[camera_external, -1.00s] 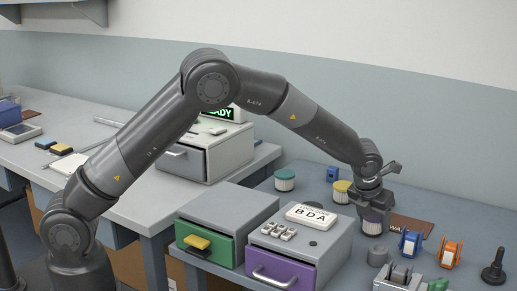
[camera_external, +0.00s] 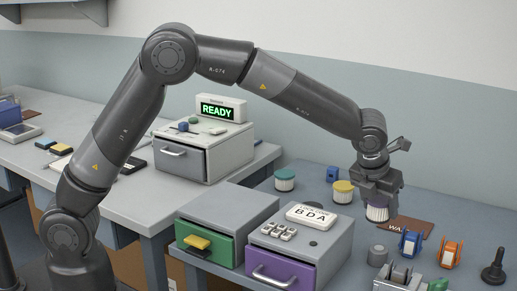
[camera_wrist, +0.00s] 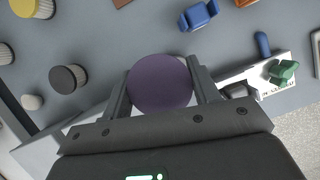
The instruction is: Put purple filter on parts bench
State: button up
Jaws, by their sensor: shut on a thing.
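The purple filter (camera_external: 377,213) is held between the fingers of my gripper (camera_external: 377,196), above the bench at the right. Its round purple top (camera_wrist: 160,82) fills the gap between the two fingers in the wrist view. My gripper (camera_wrist: 160,90) is shut on it. The filter looks roughly upright, with its pale pleated side below the fingers. A grey bench (camera_external: 425,205) lies under it. Another grey bench (camera_external: 135,205) stands at the left. I cannot tell from labels which one is the parts bench.
A teal-topped filter (camera_external: 284,180) and a yellow-topped filter (camera_external: 343,191) stand left of my gripper. Blue (camera_external: 410,243) and orange (camera_external: 450,251) items stand to the right. Drawer units (camera_external: 300,240) are in front. A device with a READY display (camera_external: 217,110) sits on the left bench.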

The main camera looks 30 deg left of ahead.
notch_tip(320, 180, up, 13)
jog(key=w+a+n+y, duration=0.1)
jog(key=w+a+n, duration=0.2)
jog(key=w+a, duration=0.7)
jog(key=w+a+n+y, duration=0.15)
jog(key=w+a, duration=0.25)
jog(key=a, duration=1.3)
jog(key=w+a+n+y, duration=0.1)
jog(key=w+a+n, duration=0.2)
jog(key=w+a, duration=0.7)
jog(key=n+g+y, duration=0.2)
jog(key=n+g, duration=0.1)
jog(key=n, duration=0.6)
send_over(137, 154)
jog(key=shift+m, duration=0.25)
jog(key=shift+s+d+f, duration=0.1)
jog(key=shift+d+f, duration=0.1)
jog(key=shift+f, duration=3.25)
jog(key=shift+s+d+f, duration=0.1)
jog(key=shift+d+f, duration=0.1)
jog(key=shift+f, duration=3.25)
jog(key=shift+d+f, duration=0.2)
jog(key=shift+f, duration=3.25)
jog(key=shift+f, duration=0.15)
